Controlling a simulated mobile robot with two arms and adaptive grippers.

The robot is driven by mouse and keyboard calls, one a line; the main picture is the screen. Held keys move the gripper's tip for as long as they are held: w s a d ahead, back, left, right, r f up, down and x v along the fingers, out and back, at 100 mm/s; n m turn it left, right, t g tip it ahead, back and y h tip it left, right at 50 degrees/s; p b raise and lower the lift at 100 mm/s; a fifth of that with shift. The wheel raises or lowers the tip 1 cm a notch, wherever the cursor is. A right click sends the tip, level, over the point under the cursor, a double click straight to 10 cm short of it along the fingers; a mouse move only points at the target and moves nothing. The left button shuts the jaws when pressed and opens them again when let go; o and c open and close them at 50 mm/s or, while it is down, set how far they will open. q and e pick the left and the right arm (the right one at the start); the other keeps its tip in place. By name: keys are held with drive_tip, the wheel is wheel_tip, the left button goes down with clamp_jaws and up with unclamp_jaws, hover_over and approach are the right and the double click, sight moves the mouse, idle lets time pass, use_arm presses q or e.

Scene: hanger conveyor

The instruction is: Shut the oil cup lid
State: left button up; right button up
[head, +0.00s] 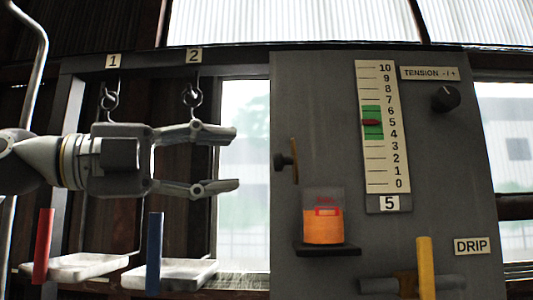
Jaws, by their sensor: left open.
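The oil cup (323,226) is a clear cup part filled with orange oil, on a small dark shelf on the grey panel. A thin tan plate with a dark knob, which looks like its lid (295,160), stands upright and edge-on above the cup's left side, so the cup's top looks uncovered. The knob (281,161) points left. My left gripper (237,160) comes in from the left, open and empty. Its fingertips point right at the knob's height, with a gap between them and the knob. My right gripper is not in view.
Hooks numbered 1 and 2 (192,97) hang behind my left gripper, with white trays (190,274) below. A red bar (43,245) and a blue bar (154,252) stand there. The panel (310,100) carries a tension scale (383,130), a dial (446,97) and a yellow lever (426,265).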

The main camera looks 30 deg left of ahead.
sight(284, 162)
use_arm(q)
drive_tip(key=p+x, duration=0.2)
drive_tip(key=x, duration=0.5)
drive_tip(key=shift+w+p, duration=0.3)
drive_tip(key=shift+p, duration=0.1)
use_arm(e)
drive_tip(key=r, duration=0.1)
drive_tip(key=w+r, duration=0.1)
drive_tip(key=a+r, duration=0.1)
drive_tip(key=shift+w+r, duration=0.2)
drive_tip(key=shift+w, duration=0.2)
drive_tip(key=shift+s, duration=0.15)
